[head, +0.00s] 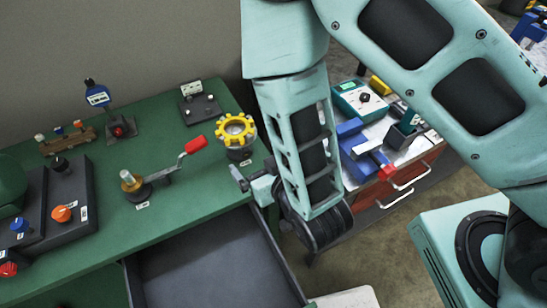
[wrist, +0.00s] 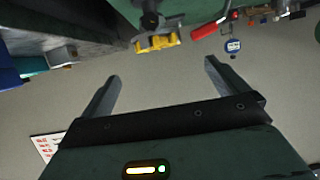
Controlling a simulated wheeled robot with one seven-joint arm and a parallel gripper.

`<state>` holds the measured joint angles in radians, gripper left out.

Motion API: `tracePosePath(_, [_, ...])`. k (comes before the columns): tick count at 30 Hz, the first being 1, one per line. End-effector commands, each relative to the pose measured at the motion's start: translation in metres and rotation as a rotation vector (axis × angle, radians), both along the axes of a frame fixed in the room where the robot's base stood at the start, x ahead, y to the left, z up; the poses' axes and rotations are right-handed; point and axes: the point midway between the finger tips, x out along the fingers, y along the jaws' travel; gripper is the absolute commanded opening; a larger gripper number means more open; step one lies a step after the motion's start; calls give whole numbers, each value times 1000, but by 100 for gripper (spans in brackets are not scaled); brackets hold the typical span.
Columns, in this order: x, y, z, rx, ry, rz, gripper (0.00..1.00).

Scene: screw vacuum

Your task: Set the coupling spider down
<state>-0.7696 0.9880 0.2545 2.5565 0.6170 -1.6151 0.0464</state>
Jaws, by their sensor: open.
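The coupling spider (head: 236,127) looks like a yellow toothed ring. It sits on top of a grey cylindrical hub (head: 239,154) near the right end of the green bench (head: 190,205). In the wrist view the yellow spider (wrist: 157,42) shows upside down, beyond the fingertips and apart from them. My gripper (head: 240,178) is just in front of the hub, near the bench's right edge. In the wrist view my gripper (wrist: 162,70) has its two fingers wide apart with nothing between them. How the spider is seated on the hub cannot be made out.
A crank with a red handle (head: 196,144) stands left of the hub. A grey drawer (head: 210,265) is open below the bench front. A blue gauge (head: 97,96) and control boxes (head: 70,200) stand farther left. A red cabinet (head: 415,170) with tools is at the right.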

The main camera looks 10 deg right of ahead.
Motion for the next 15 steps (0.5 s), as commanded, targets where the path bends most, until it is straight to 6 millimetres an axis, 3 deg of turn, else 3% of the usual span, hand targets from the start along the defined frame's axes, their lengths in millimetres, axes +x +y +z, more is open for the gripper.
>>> tracePosePath(1, [-6, -2, 9, -6, 4, 3, 99])
tracePosePath(15, [-44, -15, 22, -1, 2, 1, 99])
